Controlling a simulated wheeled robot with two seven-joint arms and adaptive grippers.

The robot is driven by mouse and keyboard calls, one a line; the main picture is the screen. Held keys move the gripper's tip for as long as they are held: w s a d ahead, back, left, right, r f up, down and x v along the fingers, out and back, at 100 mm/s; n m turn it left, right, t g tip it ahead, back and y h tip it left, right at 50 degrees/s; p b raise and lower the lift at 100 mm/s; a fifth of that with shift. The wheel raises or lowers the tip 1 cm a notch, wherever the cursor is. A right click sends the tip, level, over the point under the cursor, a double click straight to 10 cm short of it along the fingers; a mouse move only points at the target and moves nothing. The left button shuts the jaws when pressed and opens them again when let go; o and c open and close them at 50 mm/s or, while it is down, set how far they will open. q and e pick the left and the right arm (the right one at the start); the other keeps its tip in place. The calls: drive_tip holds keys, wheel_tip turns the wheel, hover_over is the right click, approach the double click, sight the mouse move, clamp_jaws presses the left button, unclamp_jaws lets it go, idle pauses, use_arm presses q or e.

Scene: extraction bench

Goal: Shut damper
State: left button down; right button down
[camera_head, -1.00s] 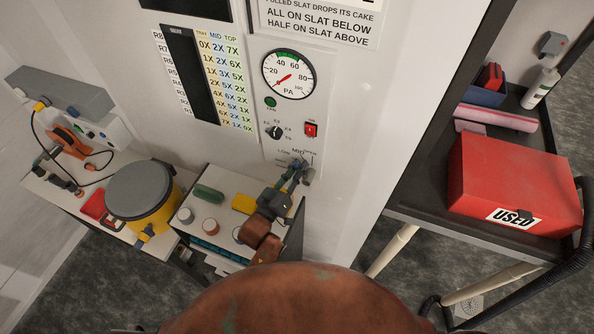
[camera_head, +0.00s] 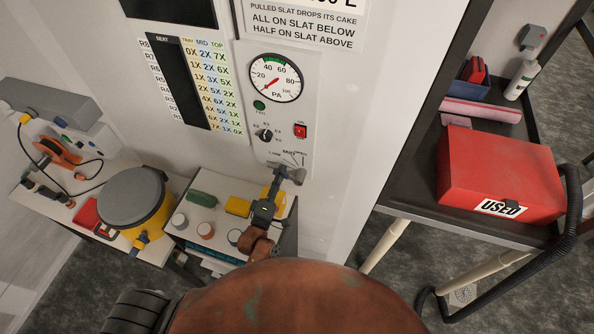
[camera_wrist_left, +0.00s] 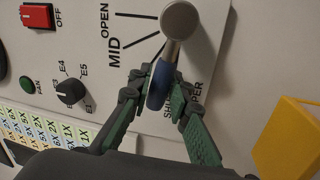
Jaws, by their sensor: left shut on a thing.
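The damper lever has a grey round hub (camera_wrist_left: 180,20) and a blue grip (camera_wrist_left: 158,86) in the left wrist view. The hub also shows in the head view (camera_head: 298,175), low on the control panel (camera_head: 283,120). My left gripper (camera_head: 283,179) is shut on the blue grip, with one green-padded finger on each side, as the left wrist view shows (camera_wrist_left: 157,95). The lever points left in the head view, away from the MID and OPEN marks and beside the partly covered SHUT lettering. Whether it sits exactly on SHUT is unclear. My right gripper is out of view.
A pressure gauge (camera_head: 275,77), selector knob (camera_head: 264,135) and red switch (camera_head: 300,131) sit above the lever. A bench below holds jars and a yellow block (camera_head: 238,206). A red USED box (camera_head: 500,170) stands on a cart at right.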

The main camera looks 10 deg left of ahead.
use_arm(q)
drive_tip(key=shift+a+f+n+y, duration=0.1)
drive_tip(key=shift+f+n+y, duration=0.3)
drive_tip(key=shift+n, duration=0.5)
drive_tip(key=shift+f, duration=0.2)
drive_tip(key=shift+n, duration=0.3)
drive_tip(key=shift+f, duration=0.1)
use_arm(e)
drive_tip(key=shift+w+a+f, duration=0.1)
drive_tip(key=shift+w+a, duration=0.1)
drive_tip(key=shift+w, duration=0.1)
use_arm(q)
drive_tip(key=c, duration=1.8)
unclamp_jaws()
drive_tip(key=shift+o, duration=0.2)
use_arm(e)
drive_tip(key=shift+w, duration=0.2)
